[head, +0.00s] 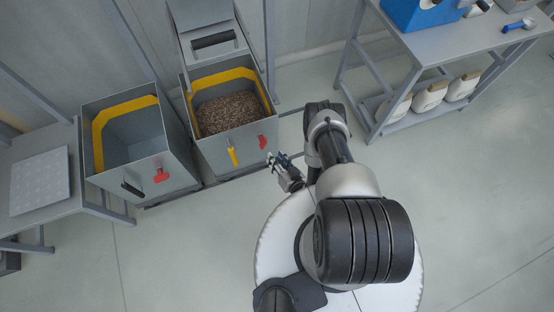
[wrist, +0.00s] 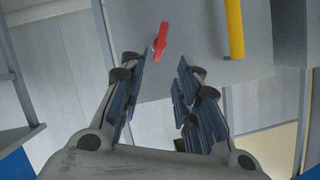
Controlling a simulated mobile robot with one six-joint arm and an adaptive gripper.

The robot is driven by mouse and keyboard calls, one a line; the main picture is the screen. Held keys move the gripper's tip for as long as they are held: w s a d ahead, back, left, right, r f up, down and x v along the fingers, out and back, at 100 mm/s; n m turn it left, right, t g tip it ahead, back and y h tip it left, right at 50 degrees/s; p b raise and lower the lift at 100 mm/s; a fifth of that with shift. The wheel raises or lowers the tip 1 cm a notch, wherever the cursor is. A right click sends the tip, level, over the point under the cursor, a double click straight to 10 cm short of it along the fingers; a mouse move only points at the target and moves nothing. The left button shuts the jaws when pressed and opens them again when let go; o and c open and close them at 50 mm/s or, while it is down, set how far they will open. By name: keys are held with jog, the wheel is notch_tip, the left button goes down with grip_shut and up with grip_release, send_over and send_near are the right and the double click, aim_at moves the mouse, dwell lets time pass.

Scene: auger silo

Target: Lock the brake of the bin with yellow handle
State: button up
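The bin with the yellow handle (head: 210,165) is a grey box with a yellow inner band, holding brown granular material. Its yellow handle (head: 233,156) is on the front face, and its red brake lever (head: 262,142) is to the right of it. In the wrist view the red lever (wrist: 161,40) is just beyond the fingertips, and the yellow handle (wrist: 235,30) is to its right. My gripper (head: 277,159) is open and empty, close in front of that face at the lever's side. In the wrist view the gripper fingers (wrist: 158,66) are spread, apart from the lever.
A second, empty bin (head: 180,155) with a black handle (head: 132,189) and red lever (head: 161,175) stands to the left. A grey table (head: 60,150) is at far left. A workbench (head: 440,45) with a blue box stands at upper right. Floor in front is clear.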

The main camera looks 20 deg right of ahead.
jog(key=n, duration=0.1)
jog(key=n+g+y+p, duration=0.3)
jog(key=n+g+p, duration=0.35)
jog(key=n, duration=2.05)
send_near(266, 142)
notch_tip(266, 142, up, 3)
jog(key=a, duration=0.3)
jog(key=d+r+n+g+h, duration=0.1)
jog(key=d+r+n+g, duration=0.2)
jog(key=n, duration=0.7)
jog(key=shift+t, duration=0.25)
jog(key=b+x, duration=0.2)
jog(key=x, duration=0.3)
jog(key=b+x, duration=0.2)
jog(key=x, duration=0.4)
jog(key=d+b+x, duration=0.1)
jog(key=b+x, duration=0.1)
jog(key=x, duration=0.4)
jog(key=shift+f, duration=0.2)
grip_shut()
